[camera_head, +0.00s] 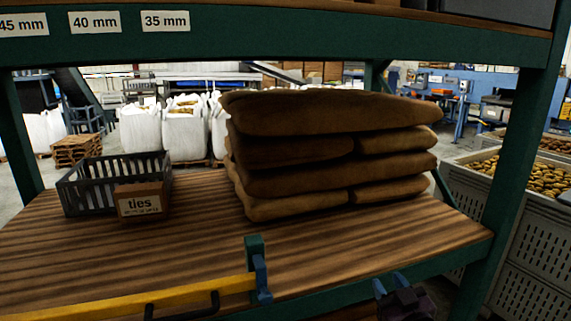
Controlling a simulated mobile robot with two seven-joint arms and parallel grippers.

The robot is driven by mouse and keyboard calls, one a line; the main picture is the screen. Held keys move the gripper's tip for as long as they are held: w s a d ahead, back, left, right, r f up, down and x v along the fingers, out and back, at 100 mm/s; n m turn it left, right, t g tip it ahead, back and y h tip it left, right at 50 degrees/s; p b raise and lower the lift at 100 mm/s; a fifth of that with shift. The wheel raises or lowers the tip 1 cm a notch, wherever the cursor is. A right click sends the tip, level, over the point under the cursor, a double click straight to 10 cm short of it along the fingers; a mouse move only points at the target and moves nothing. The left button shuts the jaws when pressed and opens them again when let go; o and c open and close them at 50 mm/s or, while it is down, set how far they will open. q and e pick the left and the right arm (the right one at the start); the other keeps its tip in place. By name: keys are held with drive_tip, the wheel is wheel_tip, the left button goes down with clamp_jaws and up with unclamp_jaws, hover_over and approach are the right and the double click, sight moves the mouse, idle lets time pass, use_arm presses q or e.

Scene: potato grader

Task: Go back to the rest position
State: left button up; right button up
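My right gripper (391,284) is low in the view, right of centre, in front of the bench's front edge. Its two dark fingertips stand apart with a gap between them, and nothing shows in the gap. The rest of it is dark and partly cut off by the bottom edge. My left gripper is not in view.
A wooden bench (200,240) holds a stack of brown sacks (330,150), a dark crate (85,188) and a box marked ties (140,203). A yellow bar (190,293) with a black handle runs along the front left to a blue bracket (262,278). Green posts (510,180) frame the bench.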

drive_tip(key=s+d+f+m+g+h, duration=0.1)
drive_tip(key=s+d+f+g, duration=0.2)
drive_tip(key=s+f, duration=0.9)
drive_tip(key=s+d+f+m+g+h, duration=0.2)
drive_tip(key=s+d+f+g, duration=0.1)
drive_tip(key=s+f, duration=0.9)
drive_tip(key=shift+s+g, duration=0.2)
drive_tip(key=shift+g, duration=0.1)
